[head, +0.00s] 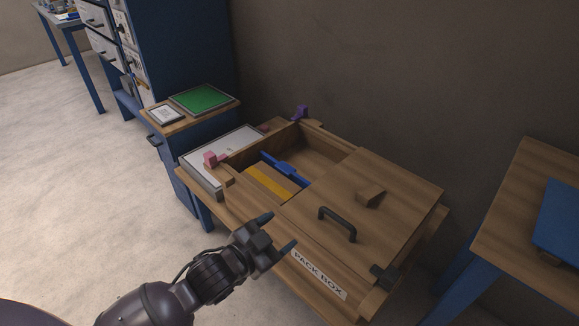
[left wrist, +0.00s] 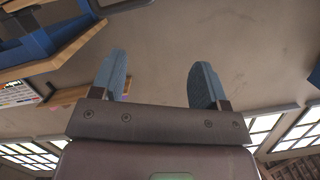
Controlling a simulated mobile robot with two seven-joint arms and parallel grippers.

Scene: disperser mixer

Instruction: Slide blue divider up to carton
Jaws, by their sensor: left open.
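The blue divider (head: 287,169) stands across the open part of the wooden pack box (head: 325,262) in the head view. A carton with a yellow stripe (head: 268,181) lies in the box on the near-left side of the divider. The divider looks close to the carton; I cannot tell if they touch. My left gripper (head: 277,232) is open and empty in front of the box's near side, apart from divider and carton. Its spread fingers also show in the left wrist view (left wrist: 160,80), with nothing between them. My right gripper is not in view.
A wooden lid with a black handle (head: 338,224) covers the box's right part. A pink block (head: 210,159) and a purple piece (head: 300,112) sit at the box's left and back edges. A side table with a green panel (head: 201,99) stands behind left; another table (head: 525,200) stands right.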

